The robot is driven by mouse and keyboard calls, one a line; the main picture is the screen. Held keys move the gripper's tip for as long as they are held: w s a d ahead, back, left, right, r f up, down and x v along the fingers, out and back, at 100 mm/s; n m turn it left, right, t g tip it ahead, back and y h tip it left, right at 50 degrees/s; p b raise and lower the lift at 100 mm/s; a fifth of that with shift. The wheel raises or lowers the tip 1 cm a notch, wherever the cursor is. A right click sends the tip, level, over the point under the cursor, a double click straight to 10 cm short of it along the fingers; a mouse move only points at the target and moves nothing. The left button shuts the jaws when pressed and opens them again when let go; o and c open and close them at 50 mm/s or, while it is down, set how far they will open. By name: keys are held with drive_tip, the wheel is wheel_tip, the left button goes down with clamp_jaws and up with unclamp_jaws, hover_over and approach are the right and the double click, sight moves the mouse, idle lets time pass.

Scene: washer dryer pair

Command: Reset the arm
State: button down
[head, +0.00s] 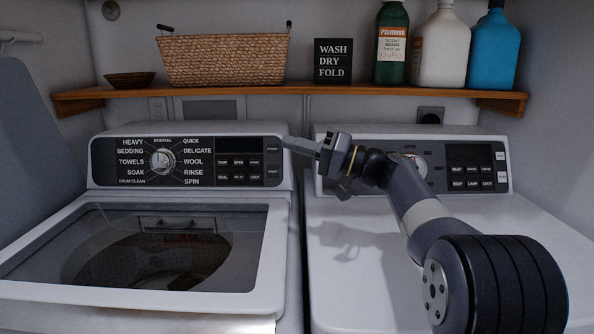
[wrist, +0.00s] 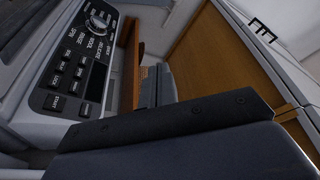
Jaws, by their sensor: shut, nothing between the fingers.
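My gripper (head: 290,142) is shut and empty in the head view. My arm reaches in from the lower right, over the dryer (head: 460,215), and the fingers point left. The fingertips appear at the upper right corner of the washer's control panel (head: 188,162), near the buttons at its right end. I cannot tell whether they touch it. In the wrist view, my fingers (wrist: 150,87) show near the middle, and the washer panel (wrist: 78,60) lies tilted to their left. The dryer dial (head: 414,162) is partly hidden behind my arm.
A wooden shelf (head: 290,93) runs above both machines. It holds a wicker basket (head: 224,60), a small bowl (head: 130,80), a sign (head: 333,61) and bottles (head: 446,45). The washer's glass lid (head: 95,250) is closed. The front of the dryer top is clear.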

drive_tip(key=w+r+m+t+h+p, duration=0.1)
drive_tip(key=w+r+m+p, duration=0.3)
drive_tip(key=p, duration=1.2)
drive_tip(key=shift+w+r+m+h, duration=0.3)
drive_tip(key=shift+w+m, duration=0.1)
drive_tip(key=shift+w, duration=1.85)
drive_tip(key=shift+f, duration=0.15)
